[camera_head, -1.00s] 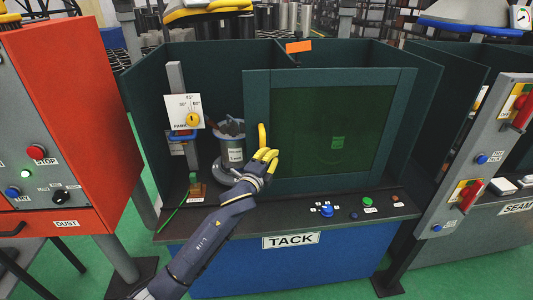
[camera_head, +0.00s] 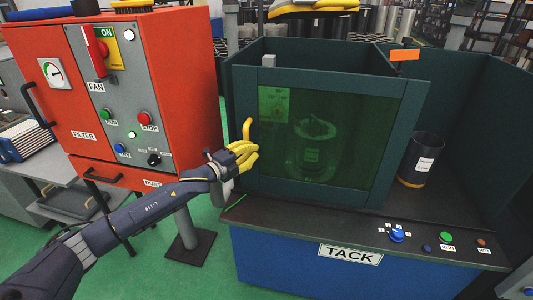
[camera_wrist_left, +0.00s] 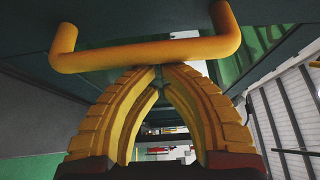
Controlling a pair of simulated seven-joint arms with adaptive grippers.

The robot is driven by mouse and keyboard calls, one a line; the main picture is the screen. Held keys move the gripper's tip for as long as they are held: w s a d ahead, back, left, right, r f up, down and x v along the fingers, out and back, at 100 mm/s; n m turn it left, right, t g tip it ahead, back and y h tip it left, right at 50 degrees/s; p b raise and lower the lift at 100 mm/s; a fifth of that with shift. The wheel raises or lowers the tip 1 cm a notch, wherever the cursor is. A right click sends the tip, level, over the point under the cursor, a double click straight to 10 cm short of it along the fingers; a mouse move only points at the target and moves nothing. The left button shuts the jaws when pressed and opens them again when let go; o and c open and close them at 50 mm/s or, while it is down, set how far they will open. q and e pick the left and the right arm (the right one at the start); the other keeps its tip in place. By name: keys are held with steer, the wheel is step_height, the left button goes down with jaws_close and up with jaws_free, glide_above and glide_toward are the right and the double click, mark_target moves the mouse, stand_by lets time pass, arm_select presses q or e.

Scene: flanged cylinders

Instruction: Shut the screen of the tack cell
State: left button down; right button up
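The tack cell's screen (camera_head: 325,140), a dark-framed green see-through panel, stands across the cell's left bay. A flanged cylinder (camera_head: 313,148) shows dimly through it. The screen's yellow handle (camera_head: 247,129) is at its left edge and also shows in the left wrist view (camera_wrist_left: 150,55). My left gripper (camera_head: 245,150) is at the handle. In the left wrist view its yellow fingertips (camera_wrist_left: 161,70) meet close against the handle bar, with nothing visible between them. The bar runs across both fingers; whether they touch it I cannot tell. My right gripper is out of view.
The cell's right bay is uncovered, with a dark cylinder (camera_head: 420,160) in it. A front ledge carries a blue knob (camera_head: 397,236) and a green button (camera_head: 447,237). A red filter cabinet (camera_head: 150,70) stands close on the left, beside my left arm.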

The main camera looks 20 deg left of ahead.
arm_select(q)
steer(key=a, duration=0.4)
steer(key=d, duration=0.4)
steer(key=v, duration=1)
steer(key=shift+s, duration=0.4)
